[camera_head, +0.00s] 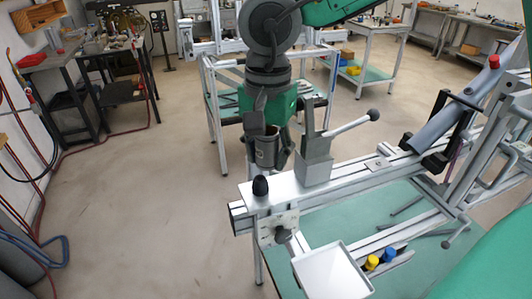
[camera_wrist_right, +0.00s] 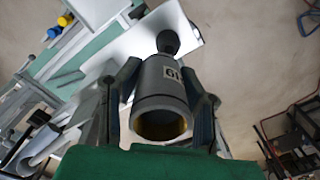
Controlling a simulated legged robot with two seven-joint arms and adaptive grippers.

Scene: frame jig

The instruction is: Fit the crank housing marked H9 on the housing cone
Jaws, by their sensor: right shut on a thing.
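The crank housing, a dark grey cylinder (camera_wrist_right: 160,85), is held between the two fingers of my right gripper (camera_head: 268,150). A white label (camera_wrist_right: 174,74) on its side appears turned and I cannot read it surely. In the right wrist view my right gripper (camera_wrist_right: 163,98) is shut on its sides and the near end shows a hollow bore. The housing also shows in the head view (camera_head: 265,156). The black housing cone (camera_head: 260,187) stands on the rail's near end, a little below the housing, with a small gap. It shows past the housing in the wrist view (camera_wrist_right: 168,42). My left gripper is out of view.
A grey block with a lever (camera_head: 316,160) stands on the rail close right of my right gripper. A bicycle frame tube (camera_head: 445,120) sits clamped farther right. A white tray (camera_head: 331,275) and yellow and blue items (camera_head: 380,259) lie below. Left floor is clear.

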